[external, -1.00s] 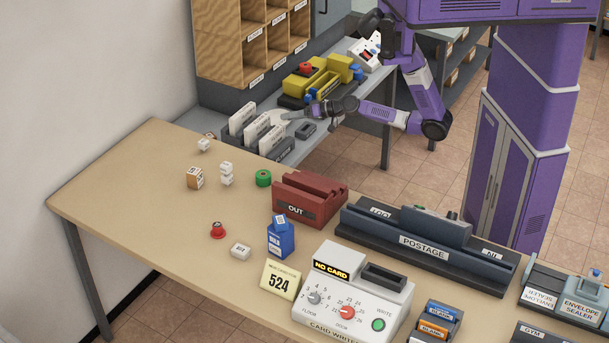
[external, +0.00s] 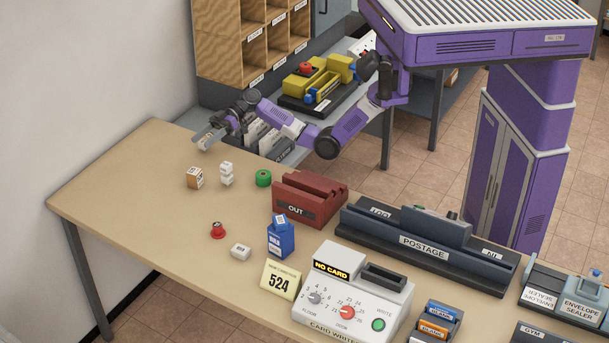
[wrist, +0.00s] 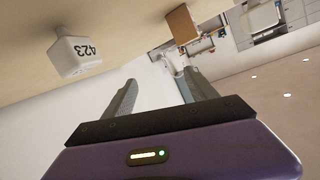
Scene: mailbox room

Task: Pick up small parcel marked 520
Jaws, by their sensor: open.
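No label reading 520 is legible in either view. In the wrist view a small white parcel (wrist: 75,57) at upper left carries an upside-down mark that looks like 423. It is apart from my gripper (wrist: 158,82), whose two fingers are spread with nothing between them. In the external view my gripper (external: 208,138) is low over the table's far left corner. It covers the spot where a small white parcel lay. A brown box (external: 194,178) and a white stack (external: 226,173) stand just in front of it; the brown box also shows in the wrist view (wrist: 181,25).
The table's left part is clear.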

